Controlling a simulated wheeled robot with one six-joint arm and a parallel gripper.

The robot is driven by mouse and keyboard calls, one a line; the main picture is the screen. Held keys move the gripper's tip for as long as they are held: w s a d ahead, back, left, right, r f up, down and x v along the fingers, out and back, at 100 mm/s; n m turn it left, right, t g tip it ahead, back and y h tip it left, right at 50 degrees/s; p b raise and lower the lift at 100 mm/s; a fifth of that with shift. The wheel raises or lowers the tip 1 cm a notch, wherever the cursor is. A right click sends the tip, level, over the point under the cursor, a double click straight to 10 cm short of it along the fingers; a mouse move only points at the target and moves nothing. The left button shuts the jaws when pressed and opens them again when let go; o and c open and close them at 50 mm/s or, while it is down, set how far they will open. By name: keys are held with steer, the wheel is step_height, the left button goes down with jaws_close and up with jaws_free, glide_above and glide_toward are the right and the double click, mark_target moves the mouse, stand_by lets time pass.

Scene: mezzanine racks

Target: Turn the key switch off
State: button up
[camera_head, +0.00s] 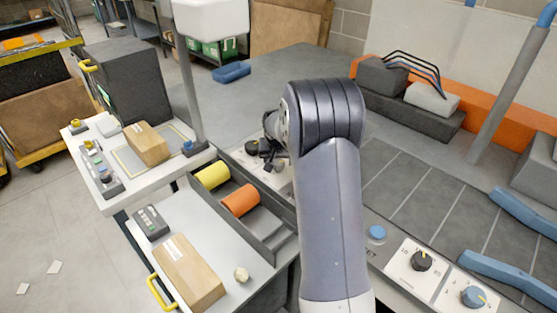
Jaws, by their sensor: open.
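My grey arm reaches up the middle of the picture and bends over at the top. My gripper (266,158) is small and dark, just left of the arm's bend, low over a pale panel (274,182) behind the divided tray. Its jaws are open. A dark round part (252,146) sits on or just above this panel, close beside the jaws. It may be the key switch, but it is too small to tell, and whether the jaws touch it is unclear. The arm hides the panel's right part.
A black dial knob (421,261), a blue dial knob (473,297) and a blue button (376,233) lie right of my arm. The dark tray (266,221) holds yellow and orange rolls. A cardboard box (188,272) lies front left. A grey post (190,95) stands left of the gripper.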

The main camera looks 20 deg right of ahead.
steer(key=c, duration=1)
steer(key=shift+n, duration=0.4)
steer(key=n+y, duration=0.1)
steer(key=n, duration=0.1)
steer(key=n+b, duration=0.1)
steer(key=shift+d+f+n+t+y+b, duration=0.1)
steer(key=shift+d+n+t+y+b, duration=0.1)
steer(key=shift+n+t+y+b, duration=0.15)
steer(key=n+y+b, duration=0.2)
steer(key=n, duration=0.2)
steer(key=shift+d+n, duration=0.1)
steer(key=shift+n, duration=0.25)
steer(key=n, duration=0.2)
steer(key=n+g+y+b, duration=0.1)
steer(key=n, duration=0.1)
steer(key=shift+g+y, duration=0.25)
steer(key=n, duration=0.2)
steer(key=n+g, duration=0.1)
steer(key=n, duration=0.1)
steer(key=shift+w+d+n+y, duration=0.1)
steer(key=shift+w+n+y, duration=0.05)
steer(key=shift+n+y, duration=0.15)
steer(key=shift+g, duration=0.3)
